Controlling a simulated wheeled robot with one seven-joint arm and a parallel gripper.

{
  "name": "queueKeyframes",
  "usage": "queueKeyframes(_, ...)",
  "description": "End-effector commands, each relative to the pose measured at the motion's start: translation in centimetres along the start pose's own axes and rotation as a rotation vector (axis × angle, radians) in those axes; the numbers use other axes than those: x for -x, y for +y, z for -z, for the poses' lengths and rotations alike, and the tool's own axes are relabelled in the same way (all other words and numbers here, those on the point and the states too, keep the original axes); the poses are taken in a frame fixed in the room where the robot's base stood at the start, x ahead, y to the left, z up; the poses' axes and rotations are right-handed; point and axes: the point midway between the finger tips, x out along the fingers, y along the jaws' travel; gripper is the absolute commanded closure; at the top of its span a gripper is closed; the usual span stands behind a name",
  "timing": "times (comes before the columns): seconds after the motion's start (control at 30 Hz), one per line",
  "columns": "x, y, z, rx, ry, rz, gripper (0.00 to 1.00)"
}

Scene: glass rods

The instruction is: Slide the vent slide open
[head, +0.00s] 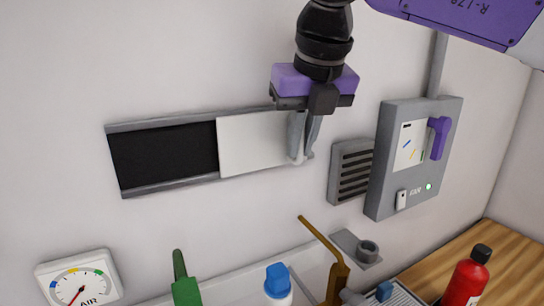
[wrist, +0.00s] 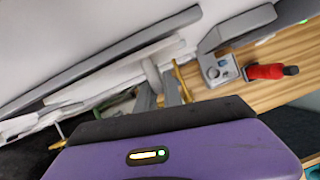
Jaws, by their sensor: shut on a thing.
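The vent slide (head: 258,146) is a white panel in a grey wall frame with a top and a bottom rail (head: 170,187). It covers the right part of the frame. The left part shows a black opening (head: 165,154). My gripper (head: 304,157) is at the panel's right end, pointing down, with its grey fingers shut on the slide's handle. The handle is mostly hidden by the fingers in the head view. In the wrist view my gripper's fingers (wrist: 164,93) close around a pale upright bar (wrist: 152,74), apparently the handle.
A grey louvred grille (head: 352,171) and a grey switch box (head: 415,155) with a purple lever are on the wall to the right.

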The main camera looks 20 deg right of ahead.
Motion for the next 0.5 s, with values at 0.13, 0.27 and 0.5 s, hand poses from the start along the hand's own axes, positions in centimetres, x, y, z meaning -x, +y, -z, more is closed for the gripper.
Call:
queueKeyframes(0.13,0.04,-0.87,-0.25,-0.002,-0.003,0.0,1.0)
queueKeyframes(0.27,0.08,-0.98,-0.29,-0.001,-0.003,0.0,1.0)
queueKeyframes(0.5,0.09,-0.94,-0.3,-0.001,-0.003,0.0,0.83)
